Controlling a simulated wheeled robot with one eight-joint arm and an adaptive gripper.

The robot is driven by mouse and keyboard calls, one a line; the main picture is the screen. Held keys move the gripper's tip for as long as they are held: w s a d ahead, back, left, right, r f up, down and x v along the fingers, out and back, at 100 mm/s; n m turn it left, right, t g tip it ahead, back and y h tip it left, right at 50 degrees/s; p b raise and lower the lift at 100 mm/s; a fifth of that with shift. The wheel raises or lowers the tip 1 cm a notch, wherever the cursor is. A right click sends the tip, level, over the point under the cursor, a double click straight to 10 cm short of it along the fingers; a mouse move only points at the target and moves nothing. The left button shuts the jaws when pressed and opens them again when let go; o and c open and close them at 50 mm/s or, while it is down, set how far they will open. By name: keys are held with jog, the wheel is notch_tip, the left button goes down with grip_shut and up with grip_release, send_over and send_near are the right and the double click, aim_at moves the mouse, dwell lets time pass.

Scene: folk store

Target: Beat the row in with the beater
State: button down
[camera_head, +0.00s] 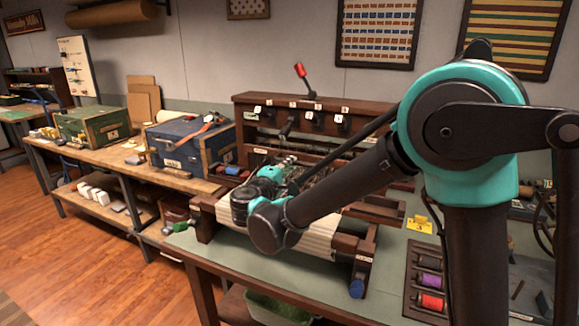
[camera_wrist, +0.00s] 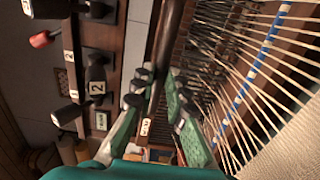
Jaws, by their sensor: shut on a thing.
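The table loom stands on the green-topped table, with a dark wooden frame (camera_head: 290,101) and a pale front roll (camera_head: 318,238). In the wrist view, my gripper (camera_wrist: 157,88) is shut around a dark bar (camera_wrist: 170,32), which looks like the beater. Pale warp threads (camera_wrist: 280,128) fan out to the right of it. A blue-and-white band (camera_wrist: 250,76) crosses the threads, apart from the bar. In the head view my wrist and arm cover the fingers and most of the beater.
A red-tipped lever (camera_head: 300,70) stands up from the loom's top, above numbered tags. A spool tray (camera_head: 408,285) and a yellow tag (camera_head: 418,224) lie to the right. A blue box (camera_head: 178,146) stands on the left bench. My arm crosses over the loom's right side.

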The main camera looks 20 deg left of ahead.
jog(key=shift+s, duration=0.1)
jog(key=s, duration=1.1)
jog(key=shift+s+a, duration=0.15)
jog(key=shift+a, duration=0.3)
dwell(0.3)
jog(key=w, duration=0.9)
jog(key=shift+d, duration=0.35)
jog(key=c, duration=2.3)
grip_release()
jog(key=o, duration=1.2)
